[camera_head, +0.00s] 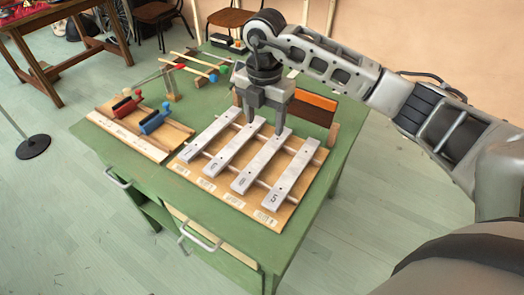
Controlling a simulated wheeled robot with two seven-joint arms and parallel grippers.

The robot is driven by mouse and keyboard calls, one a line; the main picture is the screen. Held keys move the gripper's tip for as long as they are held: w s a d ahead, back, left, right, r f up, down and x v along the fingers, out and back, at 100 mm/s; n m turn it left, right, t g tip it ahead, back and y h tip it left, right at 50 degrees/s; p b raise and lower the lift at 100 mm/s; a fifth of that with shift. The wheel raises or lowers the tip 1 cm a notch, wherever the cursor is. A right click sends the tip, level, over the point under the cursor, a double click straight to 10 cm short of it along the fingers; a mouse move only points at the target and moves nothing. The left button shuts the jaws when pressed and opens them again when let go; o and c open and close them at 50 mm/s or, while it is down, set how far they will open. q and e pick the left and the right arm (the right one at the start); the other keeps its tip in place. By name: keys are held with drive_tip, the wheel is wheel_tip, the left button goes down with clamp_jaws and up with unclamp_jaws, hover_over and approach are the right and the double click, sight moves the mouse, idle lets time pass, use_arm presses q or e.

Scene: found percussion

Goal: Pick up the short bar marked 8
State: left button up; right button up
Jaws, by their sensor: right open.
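Several pale metal bars lie side by side across a wooden frame (219,193) on the green table. The rightmost bar (292,171) reads 5. The bar second from the right (257,164) has a small mark near its front end that looks like 8, but it is too small to be sure. The bar left of it (229,150) may read 6, and the leftmost bar (206,136) has no mark I can read. My right gripper (265,127) is open and points down over the far ends of the middle bars, apparently holding nothing. My left gripper is out of view.
A board (130,136) with red and blue clamp-like pieces stands to the left. Mallets with coloured heads (213,78) lie behind. An orange and dark block (315,107) stands just behind the bars. The green table (341,150) has a bare strip at right.

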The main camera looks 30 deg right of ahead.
sight(263, 156)
wheel_tip(263, 156, down, 11)
drive_tip(key=shift+w+r+p, duration=0.1)
drive_tip(key=shift+r+p, duration=0.05)
drive_tip(key=shift+p, duration=0.4)
drive_tip(key=c, duration=1.2)
